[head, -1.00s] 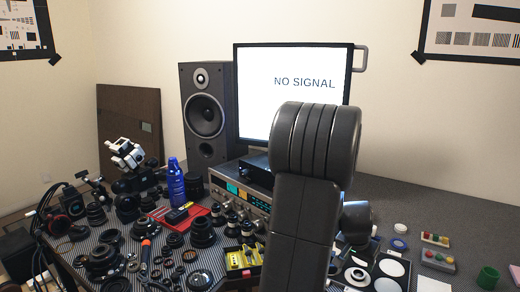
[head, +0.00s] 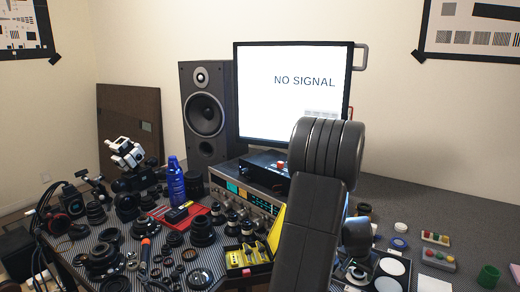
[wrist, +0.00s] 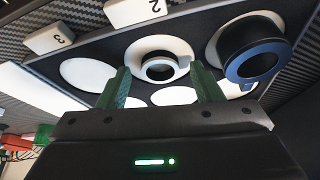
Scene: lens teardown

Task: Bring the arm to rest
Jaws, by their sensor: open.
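My gripper (wrist: 160,88) shows in the wrist view with its two green fingers spread apart and nothing between them. Beyond the fingers is a dark tray (wrist: 195,35) with several white round pads. A larger black lens part with a blue-grey rim (wrist: 255,58) sits on a pad to the right. In the head view my dark arm stands in front of the bench and hides the gripper.
A monitor (head: 290,95) reading "NO SIGNAL" and a speaker (head: 205,110) stand behind the arm. Lens parts crowd the striped mat on the left, near a blue bottle (head: 175,180). White pads (head: 390,266) lie right of the arm. The grey bench (head: 450,215) is clearer at right.

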